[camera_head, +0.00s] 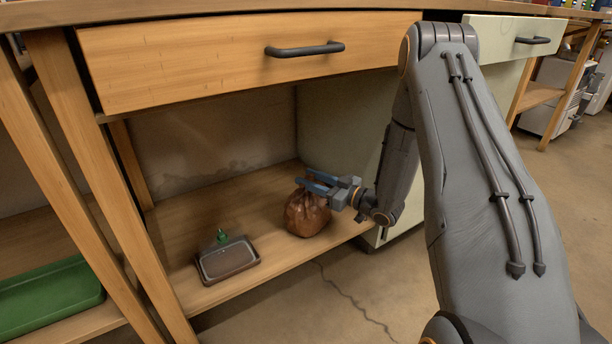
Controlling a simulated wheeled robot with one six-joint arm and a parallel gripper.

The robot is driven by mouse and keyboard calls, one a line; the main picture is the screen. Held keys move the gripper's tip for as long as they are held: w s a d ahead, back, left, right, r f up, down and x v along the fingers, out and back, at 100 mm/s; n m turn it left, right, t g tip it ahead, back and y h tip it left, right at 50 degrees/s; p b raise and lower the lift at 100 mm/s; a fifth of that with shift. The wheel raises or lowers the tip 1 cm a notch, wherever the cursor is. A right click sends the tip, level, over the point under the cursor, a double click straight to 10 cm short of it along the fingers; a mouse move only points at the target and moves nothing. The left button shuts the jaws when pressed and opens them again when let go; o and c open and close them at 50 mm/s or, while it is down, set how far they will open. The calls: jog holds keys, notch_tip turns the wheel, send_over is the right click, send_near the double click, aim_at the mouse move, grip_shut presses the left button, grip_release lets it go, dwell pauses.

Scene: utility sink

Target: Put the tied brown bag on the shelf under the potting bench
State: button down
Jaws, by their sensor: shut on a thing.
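The tied brown bag (305,215) is on or just above the right part of the wooden shelf (278,252) under the bench (250,55). I cannot tell whether its underside touches the board. My gripper (318,183) reaches in from the right, with its blue fingers shut on the bag's gathered top. The bag looks upright, and part of its top is hidden by the fingers.
A dark tray (228,262) with a small green-topped item (221,237) behind it is on the shelf, left of the bag. A wooden drawer (250,55) hangs above. A pale cabinet side (350,125) bounds the right. A green tray (45,297) is at far left.

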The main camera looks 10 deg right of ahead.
jog(key=shift+f, duration=0.2)
jog(key=c, duration=1.2)
grip_release()
jog(key=shift+o, duration=0.2)
jog(key=shift+s+d, duration=0.1)
jog(key=p+v, duration=0.4)
jog(key=v, duration=0.7)
jog(key=shift+s+d, duration=0.25)
jog(key=shift+s, duration=0.05)
jog(key=shift+w, duration=0.1)
